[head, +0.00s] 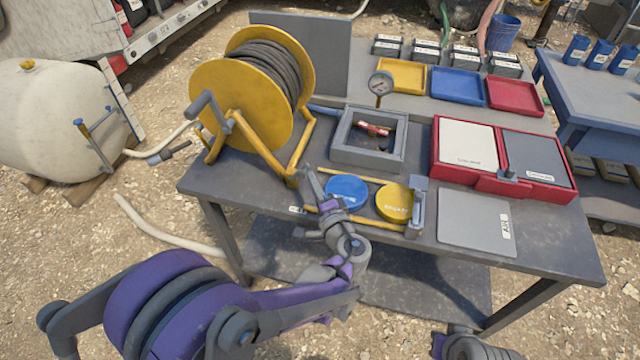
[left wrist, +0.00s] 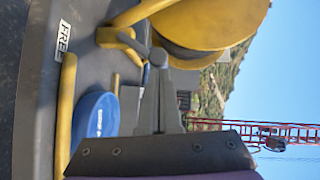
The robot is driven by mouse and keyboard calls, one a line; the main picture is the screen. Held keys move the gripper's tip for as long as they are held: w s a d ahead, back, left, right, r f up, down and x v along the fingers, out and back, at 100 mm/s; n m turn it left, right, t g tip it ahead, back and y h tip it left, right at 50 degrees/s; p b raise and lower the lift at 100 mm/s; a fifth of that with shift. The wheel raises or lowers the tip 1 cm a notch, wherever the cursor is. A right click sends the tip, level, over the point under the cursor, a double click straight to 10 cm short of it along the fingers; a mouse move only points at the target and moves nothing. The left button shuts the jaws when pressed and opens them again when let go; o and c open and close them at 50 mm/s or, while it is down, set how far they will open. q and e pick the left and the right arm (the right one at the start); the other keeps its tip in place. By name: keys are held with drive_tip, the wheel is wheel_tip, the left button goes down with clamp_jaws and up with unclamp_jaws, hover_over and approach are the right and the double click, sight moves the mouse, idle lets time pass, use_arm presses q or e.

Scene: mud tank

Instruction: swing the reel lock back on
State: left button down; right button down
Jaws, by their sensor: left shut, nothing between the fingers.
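The yellow reel (head: 290,60), wound with dark hose, stands on a yellow frame at the table's left end. My left gripper (head: 309,174) is shut and empty, with its tips close to the frame's front foot (head: 293,181). In the left wrist view the shut fingers (left wrist: 158,55) point up toward the reel (left wrist: 205,22) and the frame's foot (left wrist: 112,37). A small white label (head: 297,209) lies on the table edge; in the wrist view it seems to read FREE. My right gripper is not in view.
A blue disc (head: 346,191) and a yellow disc (head: 394,203) lie between yellow rails. A red case (head: 437,148) and a grey plate (head: 475,222) fill the table's right side.

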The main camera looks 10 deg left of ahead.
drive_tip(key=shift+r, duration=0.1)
